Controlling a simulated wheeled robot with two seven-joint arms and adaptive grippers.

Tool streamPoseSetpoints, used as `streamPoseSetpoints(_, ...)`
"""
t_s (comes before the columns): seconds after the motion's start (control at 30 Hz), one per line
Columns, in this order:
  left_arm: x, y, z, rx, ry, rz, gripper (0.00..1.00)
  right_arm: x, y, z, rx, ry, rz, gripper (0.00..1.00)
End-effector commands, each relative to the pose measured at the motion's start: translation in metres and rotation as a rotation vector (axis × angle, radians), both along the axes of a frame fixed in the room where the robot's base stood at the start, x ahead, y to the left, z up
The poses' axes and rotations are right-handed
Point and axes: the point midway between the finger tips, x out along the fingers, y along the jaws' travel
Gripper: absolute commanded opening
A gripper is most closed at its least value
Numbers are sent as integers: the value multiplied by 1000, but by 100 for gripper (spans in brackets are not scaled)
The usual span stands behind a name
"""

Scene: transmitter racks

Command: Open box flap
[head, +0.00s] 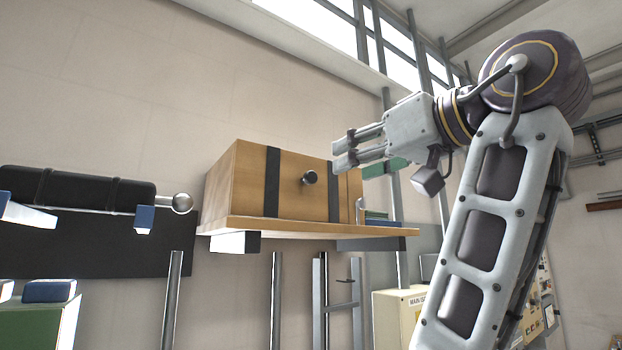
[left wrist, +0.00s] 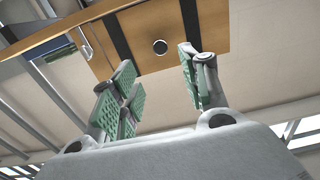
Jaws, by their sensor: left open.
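A wooden box (head: 235,183) with two dark vertical bands and a round dark knob (head: 309,178) on its front stands on a wooden shelf (head: 300,229). No opening shows in the front. My left gripper (head: 346,153) is in front of the box's right part, right of the knob and a little above it, with nothing between its fingers. In the left wrist view its green-padded fingers (left wrist: 158,70) are spread apart. The box front (left wrist: 155,20) and the knob (left wrist: 160,47) appear beyond them, upside down. The fingers look clear of the knob. My right gripper is not in view.
A black cylinder (head: 80,187) with a metal ball end lies at the left. Metal posts (head: 276,290) stand below the shelf. Free air lies in front of the box.

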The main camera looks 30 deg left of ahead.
Motion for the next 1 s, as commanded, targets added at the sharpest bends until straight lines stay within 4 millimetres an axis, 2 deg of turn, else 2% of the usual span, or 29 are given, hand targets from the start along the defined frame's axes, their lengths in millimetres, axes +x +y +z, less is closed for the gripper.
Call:
streamPoseSetpoints(0.37, 8, 17, 1, 0, 1, 1, 45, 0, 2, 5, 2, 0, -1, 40)
streamPoseSetpoints(1.0, 39, 94, 2, 1, 2, 2, 45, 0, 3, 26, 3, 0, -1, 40)
